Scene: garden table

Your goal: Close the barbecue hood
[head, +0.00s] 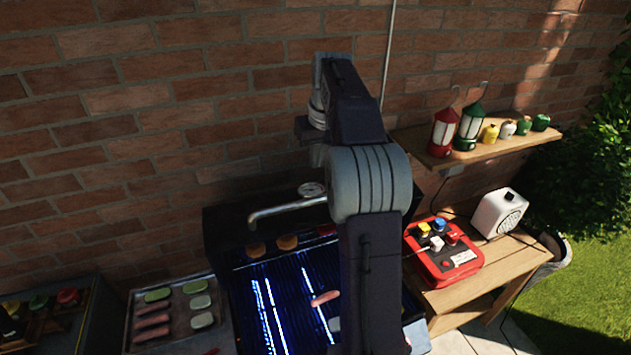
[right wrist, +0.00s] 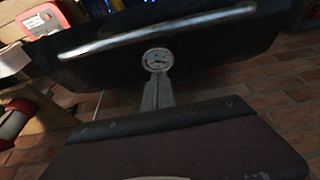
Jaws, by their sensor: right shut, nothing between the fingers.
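The barbecue hood (head: 230,222) is a dark panel standing raised at the back of the grill, against the brick wall. Its bar handle (head: 280,209) and round gauge (head: 312,189) show beside my right arm, which hides the hood's right part. In the right wrist view, the hood (right wrist: 215,55) fills the upper part, with the handle (right wrist: 160,32) across it and the gauge (right wrist: 158,60) below. My right gripper (right wrist: 157,82) is shut and empty, its tips appearing just below the gauge; I cannot tell whether they touch the hood. My left gripper is not in view.
The lit grill grate (head: 275,290) holds several food pieces. A food tray (head: 178,325) stands left. Right, a wooden table (head: 465,298) bears a red box (head: 445,262) and white speaker (head: 499,214). A wall shelf (head: 495,142) holds lanterns.

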